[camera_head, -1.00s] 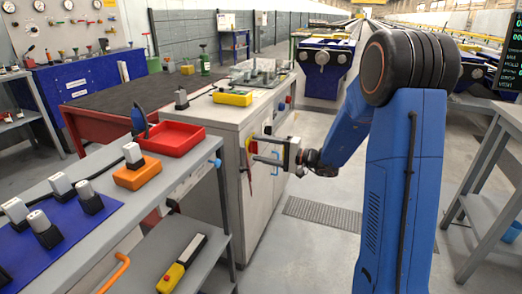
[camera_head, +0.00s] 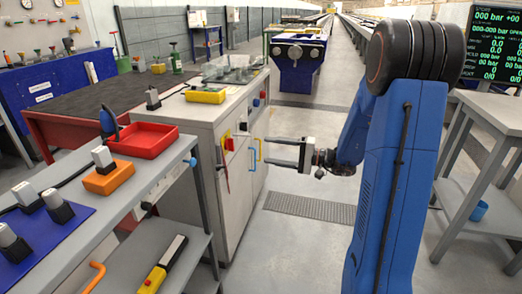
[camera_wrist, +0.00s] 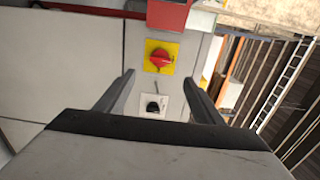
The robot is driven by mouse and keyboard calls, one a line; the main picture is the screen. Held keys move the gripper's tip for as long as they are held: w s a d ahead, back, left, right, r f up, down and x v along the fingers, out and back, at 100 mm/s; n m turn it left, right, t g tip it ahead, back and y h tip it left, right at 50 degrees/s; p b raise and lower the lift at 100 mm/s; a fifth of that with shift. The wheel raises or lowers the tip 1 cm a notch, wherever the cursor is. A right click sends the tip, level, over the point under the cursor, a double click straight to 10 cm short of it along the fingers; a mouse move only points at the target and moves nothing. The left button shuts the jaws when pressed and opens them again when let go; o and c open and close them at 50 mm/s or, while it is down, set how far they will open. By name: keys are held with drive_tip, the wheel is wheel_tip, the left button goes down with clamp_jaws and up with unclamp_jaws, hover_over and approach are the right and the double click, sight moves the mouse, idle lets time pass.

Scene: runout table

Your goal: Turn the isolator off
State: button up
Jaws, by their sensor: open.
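The isolator is a red rotary knob on a yellow plate (camera_wrist: 160,57), seen face-on in the wrist view, above a black switch on a white plate (camera_wrist: 153,104). I cannot tell the knob's exact setting. My gripper (camera_head: 268,152) is open and empty, with fingers pointing left toward the cabinet front and apart from it. In the wrist view its fingertips (camera_wrist: 159,77) lie either side of the picture's middle, with the knob beyond and between them.
A shelf bench with a red tray (camera_head: 144,140) stands at the left. A grey table (camera_head: 495,112) stands at the right. The floor between is clear, with a grating (camera_head: 310,207).

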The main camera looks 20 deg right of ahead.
drive_tip(key=shift+v, duration=1.7)
drive_tip(key=s+a+n+g+h, duration=0.25)
drive_tip(key=s+a+g, duration=0.35)
drive_tip(key=s, duration=0.4)
drive_tip(key=s+a+n+g+h, duration=0.2)
drive_tip(key=s+a+n+g, duration=0.1)
drive_tip(key=s+a, duration=0.6)
drive_tip(key=s+d+n+t+h, duration=0.1)
drive_tip(key=s+d+h, duration=0.3)
drive_tip(key=s, duration=0.3)
drive_tip(key=s+d+r+t+h, duration=0.1)
drive_tip(key=s+d+t+h, duration=0.1)
drive_tip(key=s+d+h, duration=0.2)
drive_tip(key=shift+s+r+n+h, duration=0.15)
drive_tip(key=shift+s+n+h, duration=0.2)
drive_tip(key=shift+s+h, duration=1)
drive_tip(key=shift+s+y, duration=0.25)
drive_tip(key=shift+y, duration=0.05)
drive_tip(key=shift+c, duration=0.3)
